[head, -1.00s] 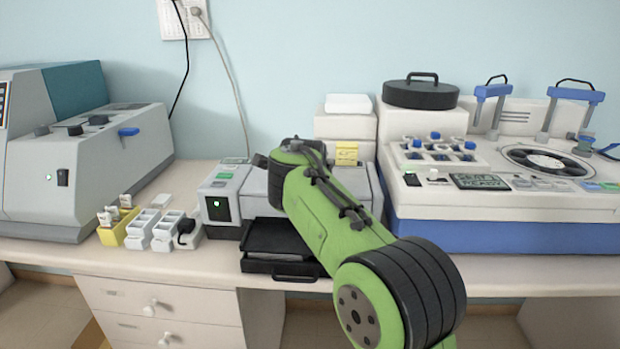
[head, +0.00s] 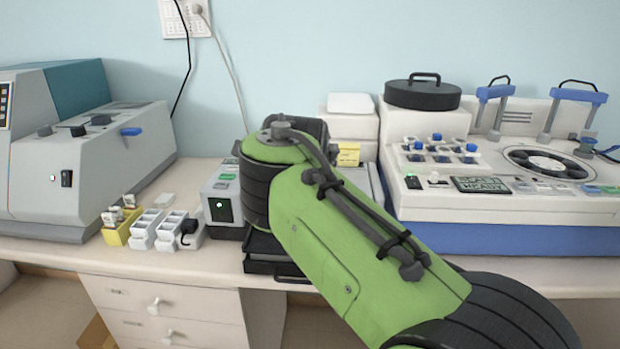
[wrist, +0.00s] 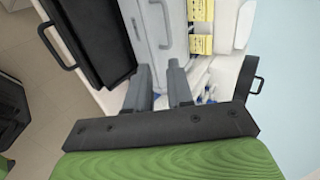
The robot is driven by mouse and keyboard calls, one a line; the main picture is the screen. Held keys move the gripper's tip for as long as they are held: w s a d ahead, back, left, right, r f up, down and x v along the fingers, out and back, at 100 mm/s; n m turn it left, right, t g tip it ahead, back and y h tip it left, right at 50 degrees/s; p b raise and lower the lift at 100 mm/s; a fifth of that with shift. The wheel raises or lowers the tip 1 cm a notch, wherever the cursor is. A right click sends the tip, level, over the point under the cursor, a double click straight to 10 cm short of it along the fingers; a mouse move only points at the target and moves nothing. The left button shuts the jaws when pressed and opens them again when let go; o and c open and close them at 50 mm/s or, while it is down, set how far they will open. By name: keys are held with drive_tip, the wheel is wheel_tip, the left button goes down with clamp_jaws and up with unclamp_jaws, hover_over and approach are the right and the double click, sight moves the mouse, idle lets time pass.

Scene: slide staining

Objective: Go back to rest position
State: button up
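My gripper (wrist: 158,88) shows in the wrist view with its two grey fingers apart and nothing seen between them. The fingers point toward the grey machine with a handle (wrist: 160,25) and the yellow boxes. In the head view my green arm hides the gripper and covers much of the small grey machine with the lit green button (head: 222,206). A black tray (head: 272,254) sticks out at the front of that machine, partly hidden by my arm; it also shows in the wrist view (wrist: 92,35).
A large grey machine (head: 85,165) stands at the left. Yellow (head: 121,226) and white (head: 146,228) slide holders sit at the bench's front. A white and blue stainer (head: 500,215) fills the right.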

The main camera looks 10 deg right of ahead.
drive_tip(key=v, duration=0.2)
drive_tip(key=shift+s+r, duration=0.25)
drive_tip(key=s+d+f+n+g+y+p, duration=0.1)
drive_tip(key=s+f+n, duration=0.55)
drive_tip(key=s, duration=0.25)
drive_tip(key=s+d+f+n+g+y, duration=0.1)
drive_tip(key=s+f+n+g, duration=0.1)
drive_tip(key=s+f+n, duration=0.5)
drive_tip(key=s+d+f+n+g+y+p, duration=0.1)
drive_tip(key=s+f+n, duration=0.3)
drive_tip(key=s+n, duration=0.6)
wheel_tip(320, 180, up, 11)
drive_tip(key=s+m+p, duration=0.1)
drive_tip(key=m+p, duration=0.1)
drive_tip(key=p, duration=0.8)
drive_tip(key=shift+r+p, duration=0.25)
drive_tip(key=shift+p, duration=0.05)
